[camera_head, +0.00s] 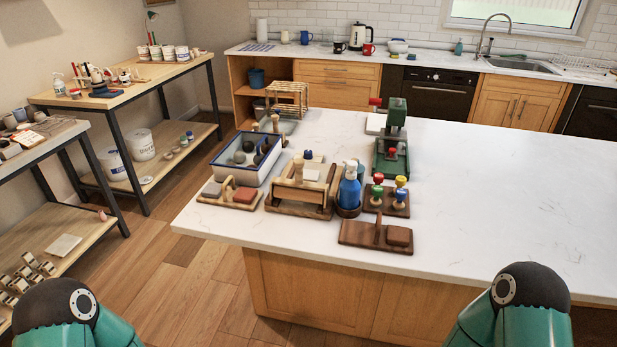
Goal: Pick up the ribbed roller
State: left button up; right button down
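I cannot pick out a ribbed roller for certain at this size. Several small light wooden pieces with dark parts (28,276) lie on the lower shelf at the far left, too small to tell if one is ribbed. The white island top (480,190) carries a wooden tray (303,190), a blue-rimmed bin with dark tools (246,158) and a dark wooden board holding a brown block (376,236). Only upper parts of my two arms show at the bottom corners. Neither gripper is in view.
A blue spray bottle (350,186), colored-knob stamps (388,196) and a green press (391,150) stand on the island. Its right half is clear. Two workbenches, one with tubs (168,52), line the left wall. Wooden floor (190,265) lies open between.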

aim_at(275, 118)
jog(key=u, duration=0.2)
jog(key=k, duration=0.5)
jog(key=u, duration=1.05)
jog(key=i, duration=4.8)
jog(key=z, duration=0.3)
